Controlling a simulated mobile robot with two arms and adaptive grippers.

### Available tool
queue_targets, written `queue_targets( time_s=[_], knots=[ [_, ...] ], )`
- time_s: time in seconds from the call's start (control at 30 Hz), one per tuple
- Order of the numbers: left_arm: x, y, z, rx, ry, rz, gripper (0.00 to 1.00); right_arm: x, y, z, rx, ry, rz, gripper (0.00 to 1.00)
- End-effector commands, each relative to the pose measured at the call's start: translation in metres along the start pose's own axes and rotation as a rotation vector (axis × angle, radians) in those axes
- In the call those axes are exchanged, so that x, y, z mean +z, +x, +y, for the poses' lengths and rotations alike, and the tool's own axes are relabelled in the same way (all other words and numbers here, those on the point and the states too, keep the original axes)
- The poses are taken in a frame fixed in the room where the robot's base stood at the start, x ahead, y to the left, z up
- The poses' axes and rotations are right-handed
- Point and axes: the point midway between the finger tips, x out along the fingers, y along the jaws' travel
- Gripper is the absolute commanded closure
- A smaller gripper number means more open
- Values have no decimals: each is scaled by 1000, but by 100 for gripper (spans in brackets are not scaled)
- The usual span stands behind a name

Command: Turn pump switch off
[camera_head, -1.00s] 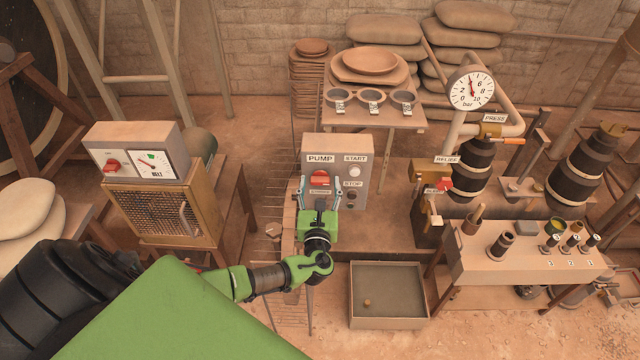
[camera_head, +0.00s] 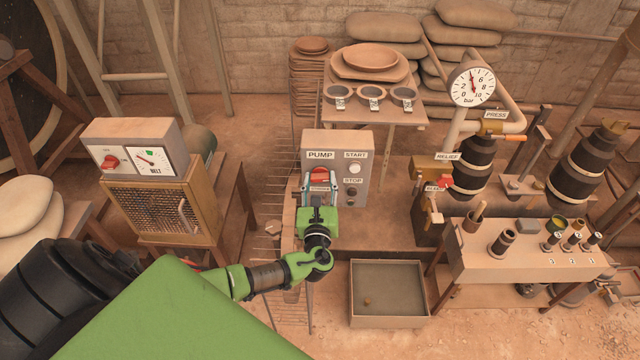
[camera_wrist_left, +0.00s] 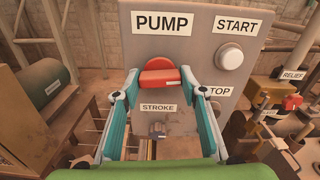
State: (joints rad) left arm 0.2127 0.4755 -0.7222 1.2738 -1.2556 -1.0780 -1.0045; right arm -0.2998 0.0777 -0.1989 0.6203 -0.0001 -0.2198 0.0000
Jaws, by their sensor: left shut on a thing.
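The pump box (camera_head: 350,195) is a grey upright panel labelled PUMP. Its red rotary switch (camera_head: 318,174) sits under that label, and it also shows in the left wrist view (camera_wrist_left: 160,77). My left gripper (camera_head: 319,183) is in front of the box, its two teal fingers shut on the red switch, one on each side. The switch's bar lies roughly level in the left wrist view. A white START button (camera_wrist_left: 230,56) and a STOP label are to the right of the switch. A STROKE label is below it. My right gripper is not in view.
A belt control box (camera_head: 135,150) with its own red switch stands at left. A relief valve stand (camera_head: 430,205) and a press gauge (camera_head: 472,87) are at right. A shallow tray (camera_head: 389,318) lies on the floor below. A table with bowls is behind the pump box.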

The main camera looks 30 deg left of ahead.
Motion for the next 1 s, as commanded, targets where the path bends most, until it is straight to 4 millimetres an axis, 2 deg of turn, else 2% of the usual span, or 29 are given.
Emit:
queue_targets(
  time_s=[0.23, 1.0],
  knots=[
    [-6, 0, 1, 1, -206, 0, 83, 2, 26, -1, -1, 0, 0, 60],
    [-6, 0, 1, 1, -942, -1, 83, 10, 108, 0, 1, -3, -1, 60]
  ],
)
